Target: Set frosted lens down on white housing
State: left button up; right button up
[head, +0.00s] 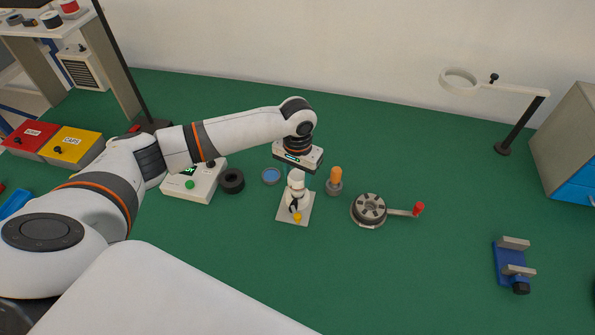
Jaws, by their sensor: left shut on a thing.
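My left gripper (297,171) reaches down from above near the middle of the green bench. It is shut on the frosted lens (297,177), a small whitish piece that is partly hidden by the gripper. Directly below is the white housing (294,196), upright on a pale square plate (285,216), with dark parts and a yellow piece (297,218) at its front. Lens and housing line up closely in this view; I cannot tell whether they touch. My right gripper is not in view.
Close by are an orange-topped grey holder (334,182), a round grey device with a red-handled crank (369,209), a blue-rimmed disc (271,176), a black ring (232,181) and a meter box (194,184). A blue vise (511,265) stands right.

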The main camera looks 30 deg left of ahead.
aim_at(298, 175)
pick_arm(q)
jog(key=shift+f, duration=0.6)
dwell(0.9)
jog(key=o, duration=1)
notch_tip(298, 175, up, 12)
jog(key=shift+b, duration=0.45)
